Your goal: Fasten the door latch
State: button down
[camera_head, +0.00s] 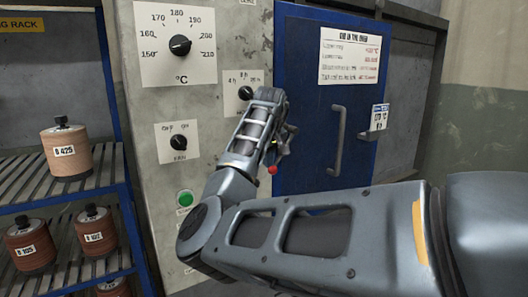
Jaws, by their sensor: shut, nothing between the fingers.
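The blue oven door (300,120) stands upright right of the control panel, with a grey bar handle (338,140). I cannot tell whether it sits fully closed. My gripper (281,149) is in front of the door's left edge, seen mostly from behind. Its fingers are small and dark, appear shut, and hold nothing I can see. A small red knob (272,170) shows just below my gripper; I cannot tell if it belongs to the latch.
The grey control panel (215,110) carries a temperature dial (180,45), a fan dial (179,142) and a green button (185,198).

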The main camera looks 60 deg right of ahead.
jog(key=shift+d+f, duration=0.35)
jog(key=shift+s+f, duration=0.15)
jog(key=s+d+f+n+g+h+p, duration=0.1)
jog(key=s+d+f+g+h+p, duration=0.2)
jog(key=d+f+h, duration=0.1)
jog(key=shift+s+d+f+n+h, duration=0.15)
jog(key=shift+d+f+n+h, duration=0.15)
jog(key=shift+d+h, duration=0.65)
jog(key=shift+a, duration=0.15)
dwell(0.3)
